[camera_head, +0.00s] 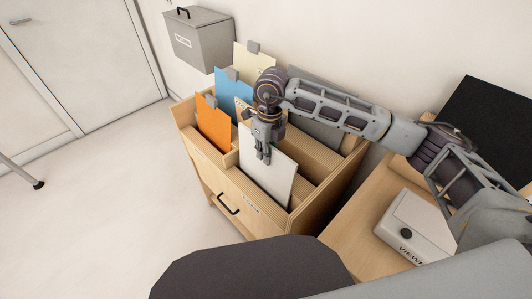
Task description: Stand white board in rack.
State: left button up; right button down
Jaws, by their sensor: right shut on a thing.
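The white board (266,174) stands close to upright in the front right compartment of the wooden rack (217,177), a little tilted. Its lower edge is hidden behind the rack's front wall. My right gripper (264,158) is shut on the board's top edge, its arm reaching in from the right. My left gripper is not in view.
Orange (212,125), blue (234,92) and cream (252,64) boards with grey clips stand in the rack, and a grey panel (316,121) stands behind. A grey wall box (200,42) hangs at the back. A side table at right holds a white box (418,229). The floor at left is mostly clear.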

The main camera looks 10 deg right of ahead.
jog(key=c, duration=1.5)
grip_release()
notch_tip(320, 180, up, 12)
jog(key=shift+w+d, duration=0.25)
jog(key=shift+d, duration=0.2)
jog(key=shift+f, duration=0.1)
